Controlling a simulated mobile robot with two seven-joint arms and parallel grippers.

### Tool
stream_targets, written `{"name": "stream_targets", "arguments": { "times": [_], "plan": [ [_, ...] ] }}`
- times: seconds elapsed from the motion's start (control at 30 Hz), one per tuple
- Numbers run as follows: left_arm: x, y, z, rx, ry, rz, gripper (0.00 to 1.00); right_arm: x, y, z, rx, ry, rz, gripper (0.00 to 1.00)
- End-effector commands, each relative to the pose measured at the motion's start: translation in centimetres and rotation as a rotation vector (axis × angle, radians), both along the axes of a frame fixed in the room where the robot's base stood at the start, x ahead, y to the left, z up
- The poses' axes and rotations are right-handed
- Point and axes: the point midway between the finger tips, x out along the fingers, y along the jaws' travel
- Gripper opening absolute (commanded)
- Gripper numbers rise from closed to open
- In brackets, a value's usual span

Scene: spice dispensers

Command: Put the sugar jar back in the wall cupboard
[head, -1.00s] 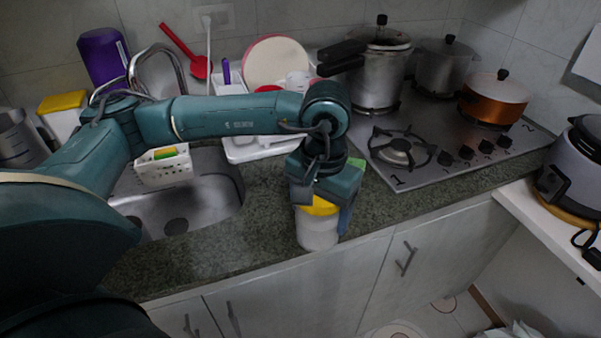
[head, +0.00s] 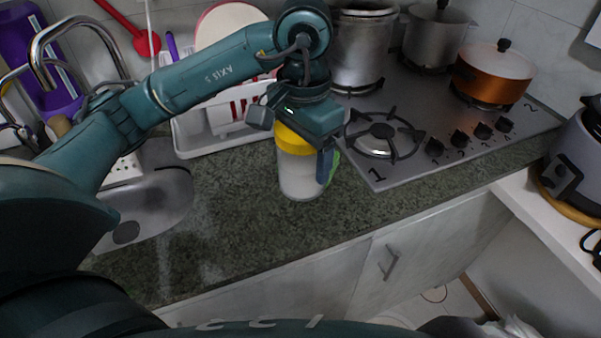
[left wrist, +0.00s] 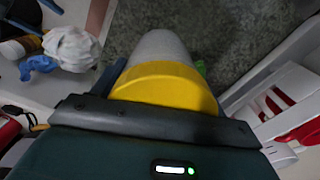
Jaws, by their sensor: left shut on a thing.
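The sugar jar (head: 299,174) is a clear jar with pale contents and a yellow lid. My left gripper (head: 300,143) is shut on it near the lid, from above. The jar is upright over the granite counter, left of the stove; I cannot tell whether its base touches the counter. In the left wrist view the yellow lid (left wrist: 165,85) and pale jar body (left wrist: 158,46) show beyond my gripper, with the fingers largely hidden. The wall cupboard is not in view. My right gripper is not in view.
The stove (head: 455,125) holds a steel pot (head: 362,50), another pot (head: 436,38) and an orange pot (head: 492,75). A white dish rack (head: 200,140) stands behind my arm, beside the sink (head: 160,205). The front counter (head: 230,235) is clear.

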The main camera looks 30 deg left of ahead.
Motion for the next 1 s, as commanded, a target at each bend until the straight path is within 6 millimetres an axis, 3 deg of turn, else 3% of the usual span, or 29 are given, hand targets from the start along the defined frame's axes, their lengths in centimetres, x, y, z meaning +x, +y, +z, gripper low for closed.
{"name": "stream_targets", "arguments": {
  "times": [0.4, 0.83, 0.87, 1.0],
  "plan": [
    [0.0, 0.0, -4.5, -0.001, -0.002, 0.002, 0.22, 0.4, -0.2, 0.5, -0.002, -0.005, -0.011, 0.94],
    [0.1, 0.0, -5.3, -0.001, -0.005, 0.002, 0.22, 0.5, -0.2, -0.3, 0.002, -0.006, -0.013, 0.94],
    [0.0, 0.0, -5.4, 0.0, -0.002, 0.002, 0.73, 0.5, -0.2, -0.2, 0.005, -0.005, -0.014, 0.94],
    [0.0, 0.0, -5.2, 0.001, -0.001, 0.002, 0.85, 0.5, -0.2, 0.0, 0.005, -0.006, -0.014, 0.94]
  ]
}}
